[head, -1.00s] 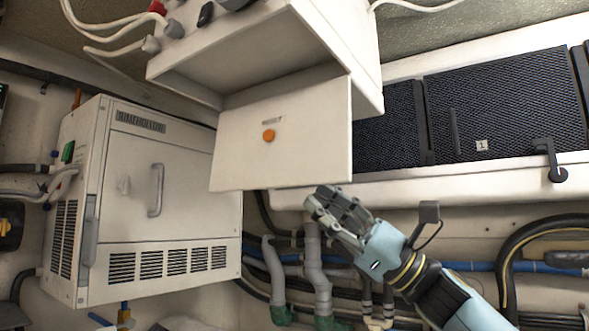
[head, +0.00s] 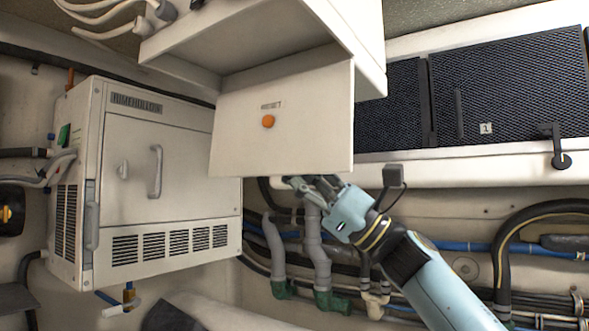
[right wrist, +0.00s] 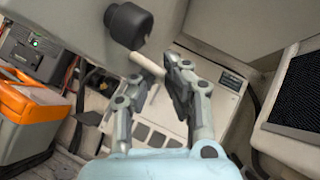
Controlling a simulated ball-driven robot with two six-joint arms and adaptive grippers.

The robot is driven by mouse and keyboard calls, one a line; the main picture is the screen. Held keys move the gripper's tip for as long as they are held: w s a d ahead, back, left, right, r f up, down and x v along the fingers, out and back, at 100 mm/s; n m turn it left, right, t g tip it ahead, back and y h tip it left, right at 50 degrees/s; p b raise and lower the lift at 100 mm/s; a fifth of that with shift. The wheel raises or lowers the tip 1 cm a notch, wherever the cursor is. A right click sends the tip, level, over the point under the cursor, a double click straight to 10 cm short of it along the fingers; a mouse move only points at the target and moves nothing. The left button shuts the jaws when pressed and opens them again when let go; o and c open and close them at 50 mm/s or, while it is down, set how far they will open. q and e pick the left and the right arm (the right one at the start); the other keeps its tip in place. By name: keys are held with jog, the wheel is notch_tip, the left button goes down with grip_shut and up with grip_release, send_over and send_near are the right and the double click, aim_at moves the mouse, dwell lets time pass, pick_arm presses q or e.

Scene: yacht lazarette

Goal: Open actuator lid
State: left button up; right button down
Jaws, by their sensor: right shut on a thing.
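A white box (head: 369,60) hangs at the top middle of the head view. A flat white panel (head: 310,140) with an orange button (head: 268,121) and the word RESET is below its hollow part; I cannot tell whether this panel is the actuator lid. My right gripper (head: 297,184) is at the panel's lower edge, its fingertips partly hidden. In the right wrist view, the right gripper (right wrist: 157,75) has its fingers closed around a pale rod (right wrist: 146,62), beside a black round knob (right wrist: 128,25). My left gripper is out of view.
A white cabinet (head: 130,190) with a handle and vents stands at the left. Pipes and hoses (head: 317,260) run below the panel. A dark mesh panel (head: 510,95) is at the right. An orange-and-grey case (right wrist: 30,115) shows in the right wrist view.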

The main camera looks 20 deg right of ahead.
aim_at(280, 167)
jog(key=shift+s+a+f+m+t, duration=0.1)
jog(key=shift+s+a+m+t, duration=0.15)
jog(key=shift+m+t, duration=0.2)
jog(key=shift+s+a+m+t+h, duration=0.35)
jog(key=shift+m+t, duration=0.25)
jog(key=shift+m, duration=0.2)
jog(key=shift+s+a+m+t+h, duration=0.2)
jog(key=shift+a+m+t+h, duration=0.2)
jog(key=shift+m+t, duration=0.3)
jog(key=shift+s+a+m+t+h, duration=0.35)
jog(key=shift+m+t, duration=0.2)
jog(key=shift+m, duration=0.3)
jog(key=shift+w, duration=0.15)
jog(key=shift+d, duration=0.1)
